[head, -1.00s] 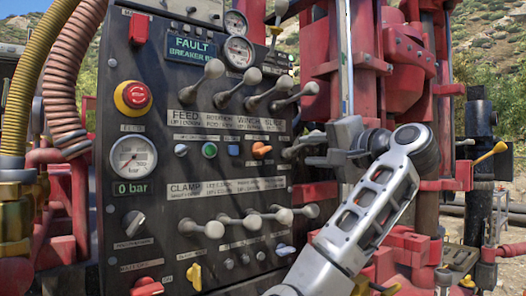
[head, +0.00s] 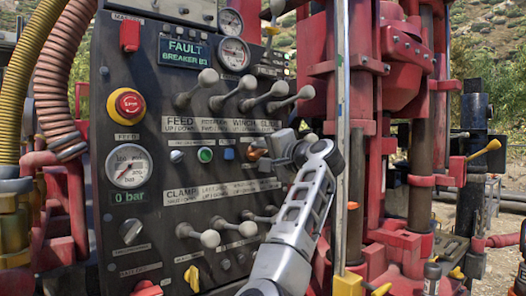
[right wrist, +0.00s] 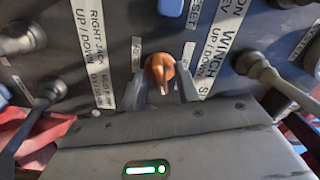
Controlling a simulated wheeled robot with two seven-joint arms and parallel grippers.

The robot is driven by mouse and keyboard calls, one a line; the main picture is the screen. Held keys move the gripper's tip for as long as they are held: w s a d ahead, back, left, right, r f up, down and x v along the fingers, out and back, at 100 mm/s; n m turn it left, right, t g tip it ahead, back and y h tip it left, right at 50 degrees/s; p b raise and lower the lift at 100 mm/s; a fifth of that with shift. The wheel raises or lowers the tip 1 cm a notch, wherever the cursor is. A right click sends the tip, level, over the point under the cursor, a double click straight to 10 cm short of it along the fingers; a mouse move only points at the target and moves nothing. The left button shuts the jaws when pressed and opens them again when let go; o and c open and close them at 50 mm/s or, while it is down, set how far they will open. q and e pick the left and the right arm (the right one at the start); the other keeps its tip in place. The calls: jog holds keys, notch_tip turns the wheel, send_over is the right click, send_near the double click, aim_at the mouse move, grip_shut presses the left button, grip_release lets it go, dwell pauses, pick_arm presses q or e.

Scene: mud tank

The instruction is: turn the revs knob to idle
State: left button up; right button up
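An orange knob (head: 254,153) sits on the dark control panel (head: 150,75), at the right end of a row of small knobs; its label is too small to read as revs. It also shows in the right wrist view (right wrist: 160,70), its pointer toward the bottom of that picture. My right gripper (head: 266,147) is at this knob. In the right wrist view its two fingers (right wrist: 163,88) stand on either side of the knob, apart, with a gap visible on both sides. My left gripper is not in view.
Grey-balled levers (head: 249,84) stand above the knob row, and another lever row (head: 210,238) is below. A red emergency button (head: 127,103) and a pressure gauge (head: 129,166) are at left. A screen (head: 185,52) reads FAULT. Red machinery (head: 400,60) rises at right.

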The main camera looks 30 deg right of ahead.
grip_shut()
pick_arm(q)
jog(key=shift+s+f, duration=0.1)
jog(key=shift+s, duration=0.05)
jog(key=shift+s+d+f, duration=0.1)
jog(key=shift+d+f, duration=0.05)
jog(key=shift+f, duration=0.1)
pick_arm(e)
jog(key=shift+f+n, duration=0.15)
jog(key=shift+n, duration=0.15)
jog(key=n+b, duration=0.3)
jog(key=n, duration=0.8)
jog(key=shift+d+n, duration=0.1)
jog(key=shift+n, duration=0.3)
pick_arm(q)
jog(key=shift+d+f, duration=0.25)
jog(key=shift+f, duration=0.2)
pick_arm(e)
jog(key=shift+n, duration=0.6)
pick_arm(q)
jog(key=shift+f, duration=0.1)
pick_arm(e)
jog(key=shift+n, duration=0.3)
